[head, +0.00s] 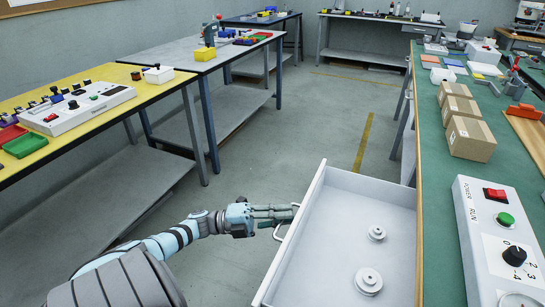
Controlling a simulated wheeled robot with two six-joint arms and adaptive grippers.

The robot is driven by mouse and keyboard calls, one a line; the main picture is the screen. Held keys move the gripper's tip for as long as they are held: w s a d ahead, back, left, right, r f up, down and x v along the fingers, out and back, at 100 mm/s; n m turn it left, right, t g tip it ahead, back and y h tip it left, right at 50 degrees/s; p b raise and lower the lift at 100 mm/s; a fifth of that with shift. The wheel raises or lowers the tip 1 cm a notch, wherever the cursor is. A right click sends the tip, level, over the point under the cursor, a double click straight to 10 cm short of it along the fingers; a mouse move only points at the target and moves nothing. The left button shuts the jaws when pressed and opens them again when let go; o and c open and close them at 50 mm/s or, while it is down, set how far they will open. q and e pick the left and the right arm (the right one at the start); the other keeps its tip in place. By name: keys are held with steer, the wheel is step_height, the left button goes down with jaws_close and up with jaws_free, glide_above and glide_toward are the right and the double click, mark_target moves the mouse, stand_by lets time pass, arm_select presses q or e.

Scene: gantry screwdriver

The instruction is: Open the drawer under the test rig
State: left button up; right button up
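The test rig (497,235), a white box with a red switch, a green button and a black dial, stands on the green-topped bench at the right. The white drawer (325,240) under it is pulled far out, and its interior shows. Two pale stepped discs (368,281) (377,232) lie on its floor. The drawer's handle (278,234) is on its left-facing front. My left gripper (284,216) is at this handle, its fingers overlapping it. I cannot tell whether they are closed on the bar. My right gripper is not in view.
Several cardboard boxes (470,138) stand on the green bench (430,150). At the left are a yellow-topped table (105,112) and a grey-topped table (180,52) with parts on them. The grey floor (280,130) between the benches is clear.

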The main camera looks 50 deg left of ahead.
arm_select(q)
steer(key=v, duration=1.1)
steer(key=shift+s+a, duration=0.2)
steer(key=shift+a, duration=0.05)
